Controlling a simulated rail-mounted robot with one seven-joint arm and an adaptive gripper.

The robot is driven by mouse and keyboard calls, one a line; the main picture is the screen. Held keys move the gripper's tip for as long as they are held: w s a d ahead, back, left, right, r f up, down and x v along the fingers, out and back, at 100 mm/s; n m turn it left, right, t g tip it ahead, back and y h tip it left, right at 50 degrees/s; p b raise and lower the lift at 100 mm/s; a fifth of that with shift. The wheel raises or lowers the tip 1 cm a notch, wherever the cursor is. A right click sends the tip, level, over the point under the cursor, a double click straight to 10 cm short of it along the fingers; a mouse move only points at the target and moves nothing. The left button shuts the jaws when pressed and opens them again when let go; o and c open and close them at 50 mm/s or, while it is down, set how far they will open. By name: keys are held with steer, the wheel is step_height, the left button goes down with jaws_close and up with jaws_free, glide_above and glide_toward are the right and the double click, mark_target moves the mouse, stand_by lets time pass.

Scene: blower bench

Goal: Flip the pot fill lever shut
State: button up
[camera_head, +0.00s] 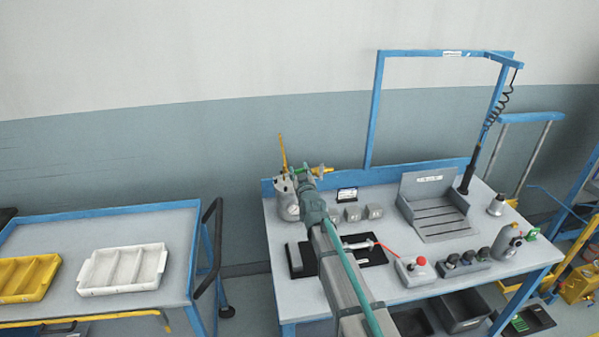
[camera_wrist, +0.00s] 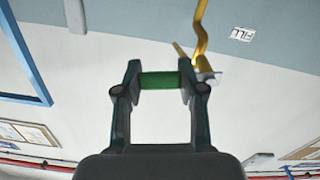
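The grey pot (camera_head: 283,201) with a round gauge stands at the back left of the bench. A thin yellow lever (camera_head: 283,152) rises nearly upright above it. A yellow bent bar also shows in the wrist view (camera_wrist: 200,35), near a "FILL" label (camera_wrist: 242,34). My gripper (camera_head: 303,172) is at the pot's top right, covering part of it. In the wrist view its fingers (camera_wrist: 160,82) are well apart. A green cylindrical piece (camera_wrist: 160,81) spans the gap; I cannot tell whether the fingers touch it.
The bench (camera_head: 400,285) holds grey blocks (camera_head: 353,214), a slotted grey fixture (camera_head: 438,212), a red-button box (camera_head: 416,270) and a blue frame (camera_head: 375,110). A cart with a white tray (camera_head: 124,270) stands left. The wall is close behind the pot.

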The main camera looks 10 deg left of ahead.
steer(key=shift+c, duration=1.2)
steer(key=shift+f+m+b, duration=0.4)
steer(key=shift+f+b, duration=0.05)
steer(key=shift+b, duration=0.5)
steer(key=shift+d+f+m+b, duration=0.1)
steer(key=shift+f+m+b, duration=0.05)
steer(key=shift+m+b, duration=0.85)
steer(key=o, duration=1.2)
